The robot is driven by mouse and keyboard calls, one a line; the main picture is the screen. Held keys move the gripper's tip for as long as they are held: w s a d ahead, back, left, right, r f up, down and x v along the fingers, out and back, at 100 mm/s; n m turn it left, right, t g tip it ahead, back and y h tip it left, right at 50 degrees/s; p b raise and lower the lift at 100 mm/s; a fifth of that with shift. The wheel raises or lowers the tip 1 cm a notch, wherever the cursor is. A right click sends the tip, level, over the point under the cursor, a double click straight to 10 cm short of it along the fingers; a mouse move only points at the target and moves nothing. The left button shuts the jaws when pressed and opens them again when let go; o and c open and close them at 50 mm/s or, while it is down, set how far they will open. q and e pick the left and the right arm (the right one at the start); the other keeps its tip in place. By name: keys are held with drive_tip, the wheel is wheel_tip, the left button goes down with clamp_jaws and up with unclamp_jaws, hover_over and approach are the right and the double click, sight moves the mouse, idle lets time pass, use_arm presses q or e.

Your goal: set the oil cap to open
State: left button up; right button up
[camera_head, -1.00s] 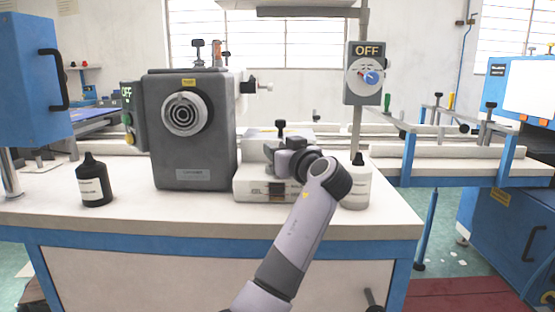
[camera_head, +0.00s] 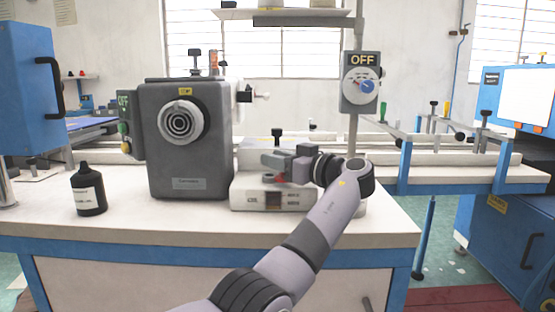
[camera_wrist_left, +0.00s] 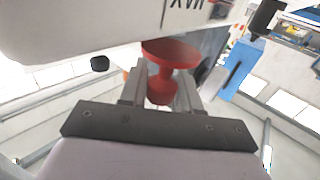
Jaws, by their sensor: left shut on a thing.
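The oil cap (camera_wrist_left: 168,54) is red, with a wide disc and a narrower knob. In the left wrist view it sits against the white machine body, by a label with dark letters. My left gripper (camera_wrist_left: 161,94) is shut on its knob. In the head view, my left gripper (camera_head: 273,168) is at the front of the white oil unit (camera_head: 250,197), and a small red part of the cap (camera_head: 281,178) shows by the fingers. The arm hides the unit's right side. I cannot tell the cap's turn angle. My right gripper is not in view.
A grey machine (camera_head: 190,150) with a round dial stands left of the oil unit. A black bottle (camera_head: 89,190) is at the left of the table (camera_head: 130,222). A switch box marked OFF (camera_head: 361,82) is on a post above right. The front table strip is free.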

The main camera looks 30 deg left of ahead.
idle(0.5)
use_arm(q)
drive_tip(key=o, duration=1)
drive_tip(key=shift+s+d, duration=0.25)
drive_tip(key=shift+d, duration=1.5)
drive_tip(key=shift+s+d, duration=0.2)
drive_tip(key=shift+d, duration=1.55)
drive_tip(key=shift+c, duration=0.5)
